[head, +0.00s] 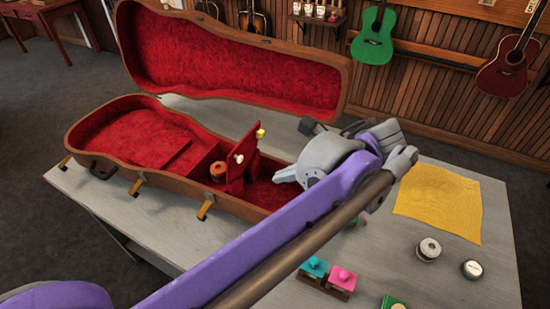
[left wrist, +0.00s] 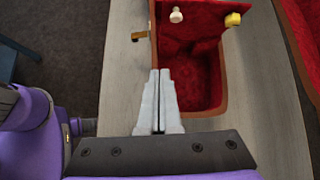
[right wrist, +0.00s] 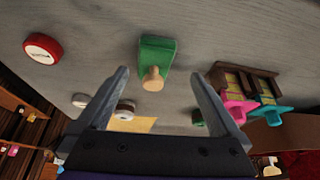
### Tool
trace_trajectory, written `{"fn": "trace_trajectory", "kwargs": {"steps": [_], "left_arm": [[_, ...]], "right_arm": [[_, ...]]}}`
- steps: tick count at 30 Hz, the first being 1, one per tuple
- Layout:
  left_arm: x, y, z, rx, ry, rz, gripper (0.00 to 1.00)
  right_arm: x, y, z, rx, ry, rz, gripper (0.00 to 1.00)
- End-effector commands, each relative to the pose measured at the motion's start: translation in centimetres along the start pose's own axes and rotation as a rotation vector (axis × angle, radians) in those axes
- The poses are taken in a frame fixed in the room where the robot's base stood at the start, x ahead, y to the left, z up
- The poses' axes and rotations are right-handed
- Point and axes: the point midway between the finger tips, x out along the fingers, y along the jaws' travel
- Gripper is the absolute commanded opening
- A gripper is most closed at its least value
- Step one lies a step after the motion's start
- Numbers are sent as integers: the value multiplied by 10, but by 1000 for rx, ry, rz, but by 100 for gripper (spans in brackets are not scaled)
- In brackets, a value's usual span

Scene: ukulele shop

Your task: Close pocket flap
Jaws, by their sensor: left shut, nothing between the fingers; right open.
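The ukulele case (head: 85,137) lies open on the table, lined in red plush. Its red pocket flap (head: 241,152) stands raised above the compartments, with a cream knob (head: 238,158) and a yellow knob (head: 260,133). In the left wrist view the flap (left wrist: 203,10) is at the top, with the same cream knob (left wrist: 176,15) and yellow knob (left wrist: 233,19). My left gripper (head: 284,177) is shut and empty over the case's narrow end, right of the flap and apart from it. My right gripper (right wrist: 159,82) is open and empty, in its wrist view only.
An orange-brown round item (head: 217,170) sits in the case beside the flap. The raised lid (head: 225,55) stands behind. A yellow cloth (head: 440,202), tins, pink and teal knobbed blocks and a green block (right wrist: 157,55) lie on the table. The left arm crosses the foreground.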

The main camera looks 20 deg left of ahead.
Motion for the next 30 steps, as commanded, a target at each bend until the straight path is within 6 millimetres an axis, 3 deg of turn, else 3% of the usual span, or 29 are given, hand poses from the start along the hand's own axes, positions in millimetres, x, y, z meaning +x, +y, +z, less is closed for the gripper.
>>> {"fn": "trace_trajectory", "kwargs": {"steps": [4, 8, 14, 23, 30], "left_arm": [[-26, -16, 3, 131, -99, -4, 0], [-26, -18, 6, 159, -123, 0, 0], [5, -18, 10, 155, -122, 2, 0], [69, -18, 18, 154, -121, 2, 0], [88, -22, 43, 155, -120, 0, 0]], "right_arm": [[4, 0, 3, 0, -2, 0, 100], [4, 0, 3, 0, -2, 0, 100], [5, 0, 4, 0, -2, 0, 100], [6, 0, 5, 0, -3, 0, 100], [3, 0, 2, 0, -1, 0, 100]]}}
